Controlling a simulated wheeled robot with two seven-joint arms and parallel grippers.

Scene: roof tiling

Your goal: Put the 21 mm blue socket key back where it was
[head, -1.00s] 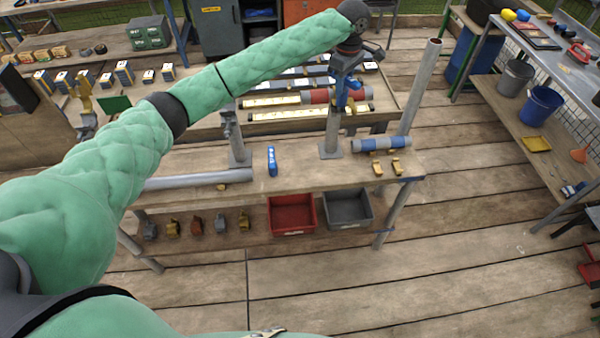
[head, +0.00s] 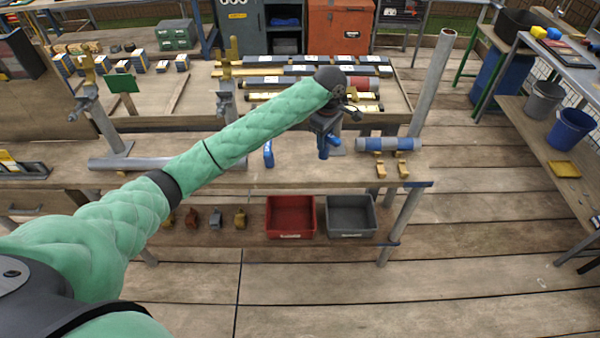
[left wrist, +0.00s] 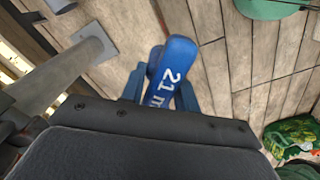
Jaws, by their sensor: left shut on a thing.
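My left gripper (head: 323,140) is shut on the blue socket key (head: 323,151) and holds it above the wooden bench, left of the blue-and-grey pipe. In the left wrist view the same key (left wrist: 174,72) sits between the fingers, with "21 m" readable in white and the rest of the marking hidden. A second blue key (head: 268,154) stands upright on the bench to the left, partly behind my left forearm; its size cannot be read. My right gripper is not in view.
A blue-and-grey pipe (head: 388,144) lies at the bench's right end, behind small yellow blocks (head: 402,167). A red bin (head: 290,218) and a grey bin (head: 350,217) sit on the lower shelf. A grey pipe (head: 125,163) lies on the left. A tall post (head: 432,80) stands behind right.

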